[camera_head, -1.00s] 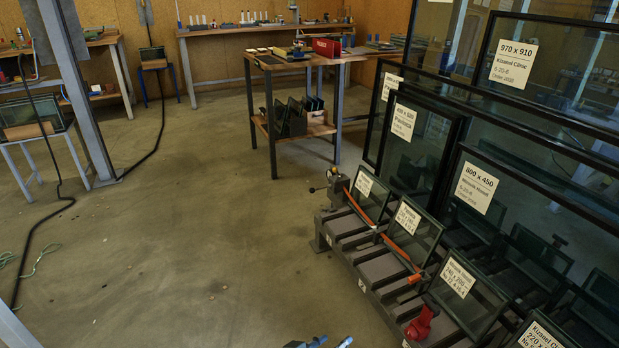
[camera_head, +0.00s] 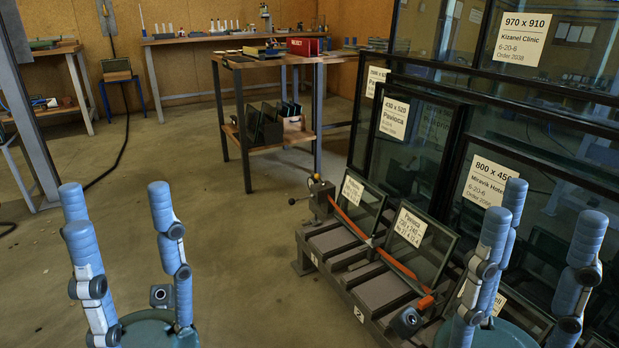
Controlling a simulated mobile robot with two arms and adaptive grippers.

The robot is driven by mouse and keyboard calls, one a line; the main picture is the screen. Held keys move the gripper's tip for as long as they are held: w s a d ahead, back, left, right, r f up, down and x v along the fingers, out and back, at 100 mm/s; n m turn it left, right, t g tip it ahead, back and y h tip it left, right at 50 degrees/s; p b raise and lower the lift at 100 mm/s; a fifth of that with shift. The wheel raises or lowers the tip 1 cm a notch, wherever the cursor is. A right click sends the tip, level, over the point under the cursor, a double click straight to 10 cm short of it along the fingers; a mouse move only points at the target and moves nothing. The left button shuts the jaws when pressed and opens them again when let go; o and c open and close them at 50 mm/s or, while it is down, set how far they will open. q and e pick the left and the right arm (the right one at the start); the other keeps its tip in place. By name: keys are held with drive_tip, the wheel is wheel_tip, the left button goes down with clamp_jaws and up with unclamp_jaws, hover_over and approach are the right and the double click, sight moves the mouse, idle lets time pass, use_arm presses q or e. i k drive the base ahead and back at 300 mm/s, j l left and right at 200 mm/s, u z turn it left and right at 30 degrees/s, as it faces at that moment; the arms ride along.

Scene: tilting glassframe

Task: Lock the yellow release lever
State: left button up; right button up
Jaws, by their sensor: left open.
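My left gripper (camera_head: 117,200) stands in the lower left, fingers pointing up and spread, with only floor seen between them. My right gripper (camera_head: 545,218) is at the lower right, fingers up and spread, in front of the rack's right part. A grey slotted rack (camera_head: 337,245) holds small glass frames. A small fitting with a yellowish tip (camera_head: 313,178) and a dark-knobbed lever (camera_head: 292,201) is at the rack's far left end; it may be the yellow release lever, but it is too small to be sure. Both grippers are apart from it. An orange bar (camera_head: 390,260) runs along the rack.
Large labelled glass panes (camera_head: 410,150) stand behind the rack on the right. A workbench (camera_head: 268,62) with a red box (camera_head: 305,46) stands at the back centre. A metal post (camera_head: 25,110) rises at the left. The floor (camera_head: 230,240) between is clear.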

sight(316, 176)
drive_tip(key=i+j+z, duration=0.5)
drive_tip(key=i, duration=0.45)
drive_tip(key=i+j+z, duration=0.5)
drive_tip(key=i+j, duration=0.25)
drive_tip(key=i, duration=0.1)
